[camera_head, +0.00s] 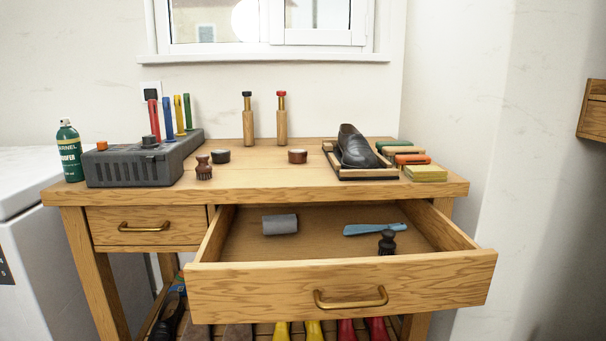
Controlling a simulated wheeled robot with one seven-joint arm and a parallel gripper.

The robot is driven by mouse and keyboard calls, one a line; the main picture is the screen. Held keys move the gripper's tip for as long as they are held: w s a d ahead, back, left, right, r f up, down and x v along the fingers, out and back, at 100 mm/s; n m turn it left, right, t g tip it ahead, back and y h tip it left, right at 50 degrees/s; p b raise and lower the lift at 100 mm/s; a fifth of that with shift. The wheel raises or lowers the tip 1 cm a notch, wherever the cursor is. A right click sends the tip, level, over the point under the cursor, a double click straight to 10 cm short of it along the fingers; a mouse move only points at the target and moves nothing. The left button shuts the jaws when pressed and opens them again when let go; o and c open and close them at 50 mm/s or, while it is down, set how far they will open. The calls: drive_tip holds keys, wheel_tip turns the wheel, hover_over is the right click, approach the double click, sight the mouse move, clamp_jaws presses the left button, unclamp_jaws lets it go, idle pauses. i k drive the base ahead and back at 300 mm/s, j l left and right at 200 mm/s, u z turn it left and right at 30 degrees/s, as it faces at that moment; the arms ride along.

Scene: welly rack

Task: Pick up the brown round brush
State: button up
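A small brown round brush (204,169) with a knobbed handle stands upright, bristles down, on the wooden bench top (255,184). It is just right of the grey boot-dryer-like box, near the bench's front left. A similar but darker, almost black round brush (387,243) stands in the open drawer (340,285). My gripper is not in view.
Close to the brown brush are the grey box (130,163) with coloured upright tubes and a dark tin (221,156). A brown tin (298,156), two wooden bottles (249,122) and a black shoe (355,147) stand farther right. The open drawer juts out in front.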

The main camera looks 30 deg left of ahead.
sight(203, 170)
drive_tip(key=u, duration=1.8)
drive_tip(key=j, duration=0.2)
drive_tip(key=i+j+z, duration=0.1)
drive_tip(key=j+z, duration=0.75)
drive_tip(key=i+j, duration=0.05)
drive_tip(key=j, duration=0.1)
